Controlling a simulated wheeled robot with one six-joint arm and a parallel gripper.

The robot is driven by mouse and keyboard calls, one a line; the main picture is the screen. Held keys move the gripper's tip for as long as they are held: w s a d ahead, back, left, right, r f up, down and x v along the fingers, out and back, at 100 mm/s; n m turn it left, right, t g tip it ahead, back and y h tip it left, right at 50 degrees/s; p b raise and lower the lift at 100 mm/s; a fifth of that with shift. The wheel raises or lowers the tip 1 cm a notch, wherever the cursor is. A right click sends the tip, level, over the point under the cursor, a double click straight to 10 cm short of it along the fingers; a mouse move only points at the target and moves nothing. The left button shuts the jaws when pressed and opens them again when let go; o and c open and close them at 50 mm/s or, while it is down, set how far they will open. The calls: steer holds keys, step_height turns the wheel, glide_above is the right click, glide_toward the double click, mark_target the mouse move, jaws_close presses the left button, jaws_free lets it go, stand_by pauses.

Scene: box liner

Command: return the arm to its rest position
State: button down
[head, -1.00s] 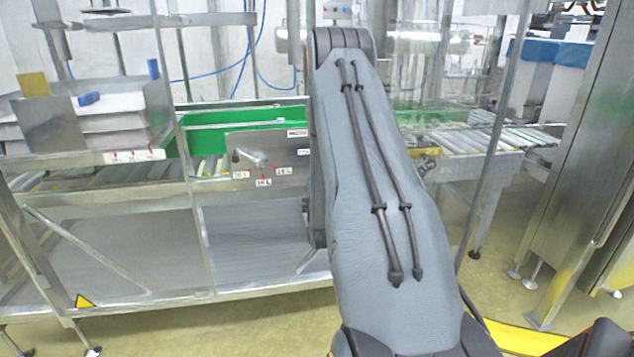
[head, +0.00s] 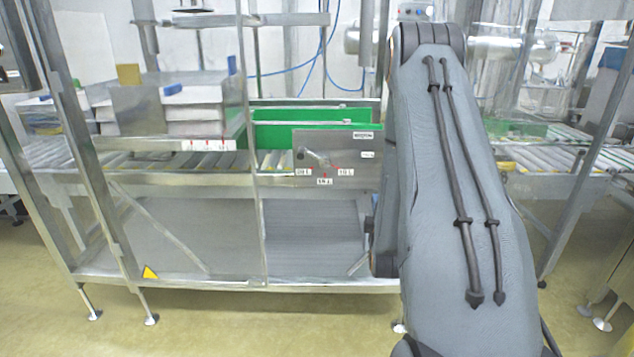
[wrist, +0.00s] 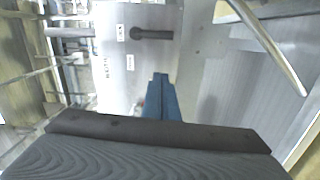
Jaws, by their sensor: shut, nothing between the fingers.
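My arm fills the right middle of the head view, its grey link rising in front of the machine. My gripper is hidden behind it there. In the wrist view my gripper (wrist: 160,84) shows as blue fingers pressed together, with nothing between them. Beyond the fingertips is the metal panel (wrist: 185,45) with a black handle (wrist: 150,34) and small white labels. The same panel (head: 337,160) shows in the head view, just left of my arm.
The box liner's metal frame (head: 210,284) stands in front of me, with a roller conveyor (head: 180,162) and green side walls (head: 275,133). Stacked pale sheets (head: 195,105) sit at the left. A thin metal post (head: 575,170) stands right of my arm. The floor in front is clear.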

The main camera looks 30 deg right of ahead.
steer(key=w+a+r+m+g+y, duration=0.1)
steer(key=w+a+g+y, duration=0.1)
steer(key=a, duration=0.4)
steer(key=w+a+r+m+g+y, duration=0.1)
steer(key=w+a+m+y, duration=0.15)
steer(key=a, duration=0.35)
steer(key=s+a+r+m+g+y, duration=0.15)
steer(key=s+a+g+y, duration=0.35)
steer(key=a, duration=0.7)
steer(key=s+a+r+m+g, duration=0.2)
steer(key=s+a, duration=0.3)
steer(key=s, duration=0.4)
steer(key=s+a+r+m+g+p, duration=0.1)
steer(key=s+a+r+g, duration=0.25)
steer(key=s, duration=0.45)
steer(key=s+a+r+m+g, duration=0.1)
steer(key=s+a+m+g, duration=0.1)
steer(key=s+a, duration=0.5)
steer(key=s+d+r+p, duration=0.2)
steer(key=d+r+p, duration=0.3)
steer(key=p, duration=0.6)
steer(key=shift+s+d+r+m, duration=0.25)
steer(key=shift+s+r+m, duration=0.15)
steer(key=shift+r, duration=0.1)
